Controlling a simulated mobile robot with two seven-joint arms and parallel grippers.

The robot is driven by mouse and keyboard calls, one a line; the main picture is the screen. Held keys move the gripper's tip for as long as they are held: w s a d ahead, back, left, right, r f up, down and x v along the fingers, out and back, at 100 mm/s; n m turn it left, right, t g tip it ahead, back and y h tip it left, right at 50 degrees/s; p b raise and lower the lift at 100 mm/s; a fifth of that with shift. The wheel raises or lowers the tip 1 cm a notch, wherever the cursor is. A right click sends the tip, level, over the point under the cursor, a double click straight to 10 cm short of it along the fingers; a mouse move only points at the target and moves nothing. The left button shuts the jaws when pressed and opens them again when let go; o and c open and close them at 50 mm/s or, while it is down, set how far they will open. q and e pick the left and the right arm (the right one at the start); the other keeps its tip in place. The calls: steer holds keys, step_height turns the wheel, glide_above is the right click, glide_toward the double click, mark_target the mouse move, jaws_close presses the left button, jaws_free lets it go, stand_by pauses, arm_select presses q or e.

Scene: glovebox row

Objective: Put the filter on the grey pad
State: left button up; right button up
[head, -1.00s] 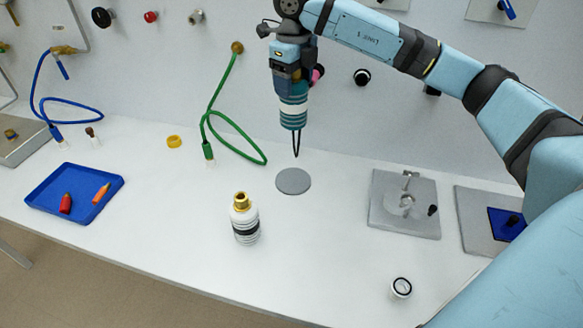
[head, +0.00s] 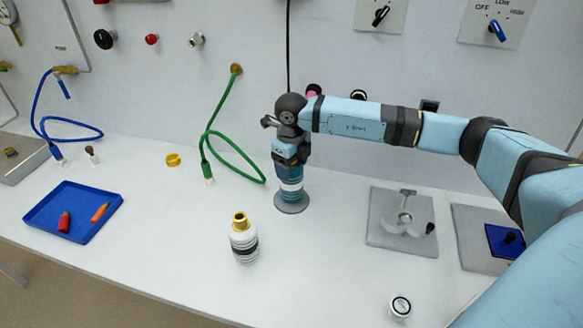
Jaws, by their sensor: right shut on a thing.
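My right gripper (head: 287,155) points down and is shut on a teal cylinder with white bands, which I take to be the filter (head: 290,186). The filter is upright over the round grey pad (head: 292,210) and hides most of it. Its bottom end looks to be at the pad's surface; I cannot tell whether it touches or hovers slightly above. The fingertips are hard to make out against the filter's top. My left gripper is not in view.
A white banded bottle with a brass neck (head: 243,240) stands in front, left of the pad. A green hose (head: 235,160) loops close on the left. A grey fixture (head: 402,222) and a small white cap (head: 400,307) are to the right. A blue tray (head: 75,212) is far left.

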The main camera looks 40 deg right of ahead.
steer(key=shift+f, duration=0.65)
steer(key=shift+f, duration=0.1)
steer(key=o, duration=1.3)
steer(key=shift+o, duration=0.2)
